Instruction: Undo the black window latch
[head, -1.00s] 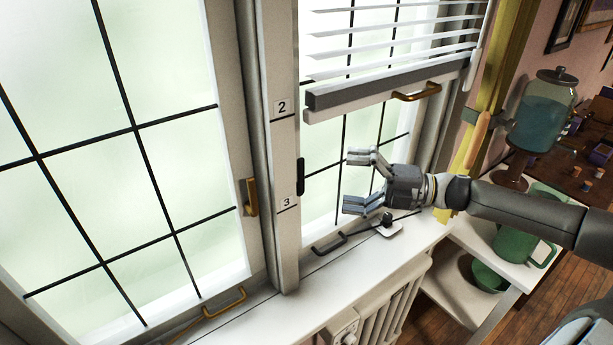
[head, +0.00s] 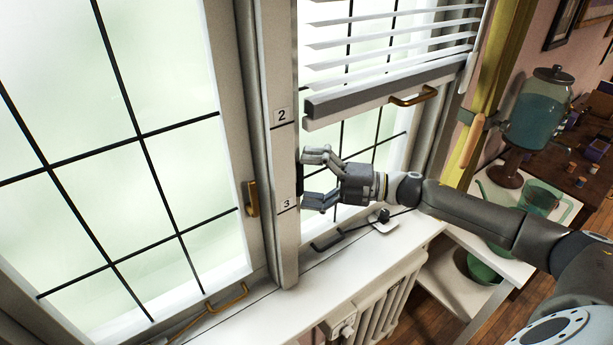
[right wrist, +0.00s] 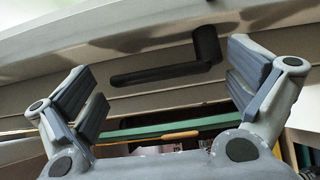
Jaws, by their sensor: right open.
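The black window latch (head: 299,178) is on the window post between the labels 2 and 3, seen almost edge-on in the head view. In the right wrist view the latch (right wrist: 160,74) shows a round hub and a long lever that reaches left from it. My right gripper (head: 306,179) is open in front of the latch, its fingertips close to the post. In the right wrist view the latch lies between the two spread fingers (right wrist: 165,82), with nothing held. I cannot tell whether a finger touches it. My left gripper is not in view.
A brass latch (head: 251,198) is on the left window. A white blind (head: 385,93) hangs above my right gripper. A black handle (head: 327,242) and a small black-knobbed object (head: 382,220) are near the sill (head: 300,262). A glass dispenser (head: 538,125) and a green watering can (head: 541,204) stand at right.

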